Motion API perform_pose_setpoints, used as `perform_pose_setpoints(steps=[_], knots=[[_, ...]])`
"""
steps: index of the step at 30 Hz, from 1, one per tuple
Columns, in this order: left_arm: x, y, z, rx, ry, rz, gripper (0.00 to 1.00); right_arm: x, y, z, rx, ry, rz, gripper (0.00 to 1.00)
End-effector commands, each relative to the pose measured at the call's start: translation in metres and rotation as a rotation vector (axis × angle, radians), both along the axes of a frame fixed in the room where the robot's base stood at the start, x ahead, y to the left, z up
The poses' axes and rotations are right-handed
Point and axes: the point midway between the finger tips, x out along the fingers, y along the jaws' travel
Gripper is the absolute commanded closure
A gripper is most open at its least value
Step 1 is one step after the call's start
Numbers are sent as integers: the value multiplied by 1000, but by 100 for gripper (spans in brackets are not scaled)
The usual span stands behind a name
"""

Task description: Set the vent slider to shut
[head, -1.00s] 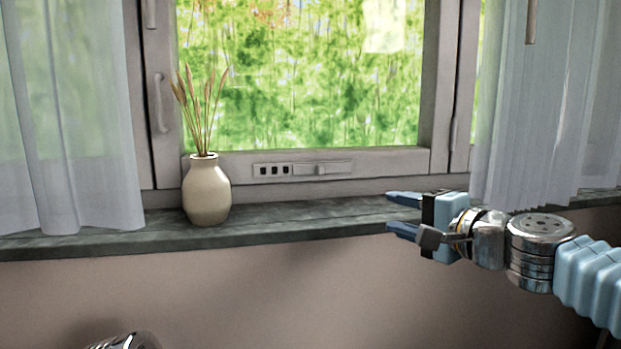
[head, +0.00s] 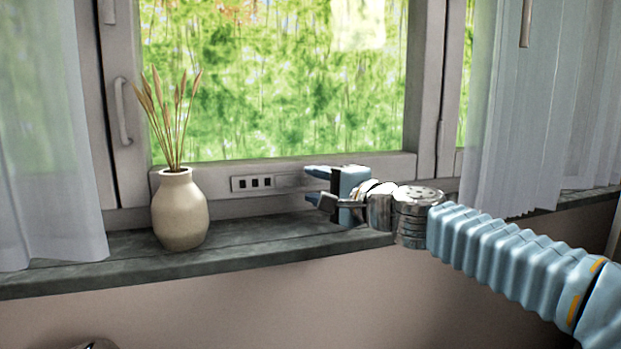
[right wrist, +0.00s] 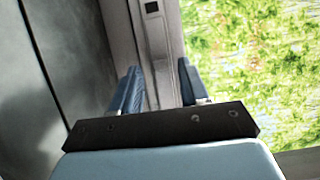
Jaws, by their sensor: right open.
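In the right wrist view, the open fingers (right wrist: 160,82) lie either side of the vent strip (right wrist: 150,32), with one dark opening at the top. I cannot tell whether they touch the knob.
A cream vase (head: 180,212) with dried stalks stands on the dark sill (head: 120,262), left of the vent. White curtains hang at the left (head: 50,150) and right (head: 530,110). The sill between vase and gripper is clear.

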Motion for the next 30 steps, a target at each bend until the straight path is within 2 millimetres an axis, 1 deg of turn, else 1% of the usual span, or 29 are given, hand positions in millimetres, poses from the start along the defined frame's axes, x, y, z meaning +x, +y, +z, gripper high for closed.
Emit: perform_pose_setpoints(steps=[1, 3, 6, 14, 15, 20, 21, 24, 30], knots=[[0, 0, 4, 1, -1, 0, 100, 5, 5, 2, 1, 1, 2, 55], [0, 0, 5, 1, -1, 0, 100, 11, 10, 1, 0, 0, 1, 55], [0, 1, 6, 1, -2, 1, 100, 15, 13, 1, -1, -1, 0, 55], [0, 1, 5, 2, -1, 2, 100, 17, 14, 0, -1, -1, -1, 55], [0, 1, 5, 2, -1, 2, 100, 16, 14, 0, -1, -1, -1, 57], [0, 1, 5, 2, -1, 2, 100, 16, 14, 0, -1, -1, 0, 81], [0, 1, 5, 2, -1, 2, 100, 16, 14, 0, -1, -1, 0, 88], [0, 1, 5, 2, -1, 2, 100, 16, 14, 0, -1, -1, 0, 100], [0, 1, 5, 2, -1, 2, 100, 16, 14, 0, -1, -1, 0, 100]])
